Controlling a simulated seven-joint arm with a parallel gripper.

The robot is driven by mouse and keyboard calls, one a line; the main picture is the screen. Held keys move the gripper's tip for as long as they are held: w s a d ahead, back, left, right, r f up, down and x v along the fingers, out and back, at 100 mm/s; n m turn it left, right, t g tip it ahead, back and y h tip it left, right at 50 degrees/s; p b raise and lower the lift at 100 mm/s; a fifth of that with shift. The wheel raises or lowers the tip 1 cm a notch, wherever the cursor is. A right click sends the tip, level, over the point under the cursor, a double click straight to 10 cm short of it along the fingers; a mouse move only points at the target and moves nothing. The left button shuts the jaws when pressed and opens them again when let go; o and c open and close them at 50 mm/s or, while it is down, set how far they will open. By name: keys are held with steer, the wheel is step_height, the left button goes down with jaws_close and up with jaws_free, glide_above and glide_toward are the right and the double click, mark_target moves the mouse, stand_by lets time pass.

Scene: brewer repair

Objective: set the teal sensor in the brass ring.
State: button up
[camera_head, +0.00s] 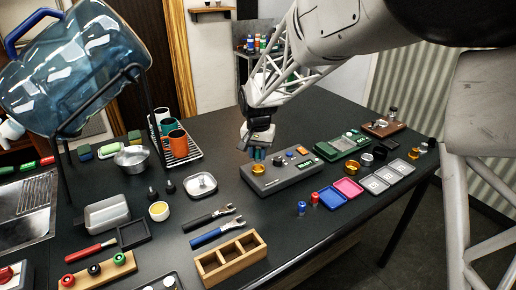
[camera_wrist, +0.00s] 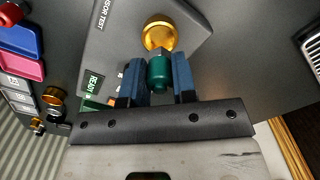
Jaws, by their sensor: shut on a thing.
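My gripper (camera_head: 259,154) points down over the left end of the grey sensor test box (camera_head: 285,180). In the wrist view its blue fingers (camera_wrist: 159,80) are shut on the teal sensor (camera_wrist: 159,73), whose grey tip points toward a brass ring (camera_wrist: 158,33). This ring is on top of the test box and also shows in the head view (camera_head: 258,170), just below the fingertips. The sensor's tip overlaps the ring's near edge in the wrist view; I cannot tell whether they touch. In the head view the sensor is mostly hidden by the fingers.
Right of the test box are a green device (camera_head: 342,146), another brass-coloured ring (camera_head: 351,168), and blue (camera_head: 333,200) and pink (camera_head: 348,188) trays. Red (camera_head: 315,199) and blue (camera_head: 302,208) small parts stand in front. A metal dish (camera_head: 201,185) is to the left.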

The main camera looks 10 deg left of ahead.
mark_target(258, 162)
steer(key=shift+f, duration=0.9)
steer(key=shift+f, duration=1.2)
stand_by(2.7)
steer(key=o, duration=1.4)
steer(key=shift+r, duration=0.2)
steer(key=shift+r, duration=3.95)
steer(key=shift+d, duration=0.1)
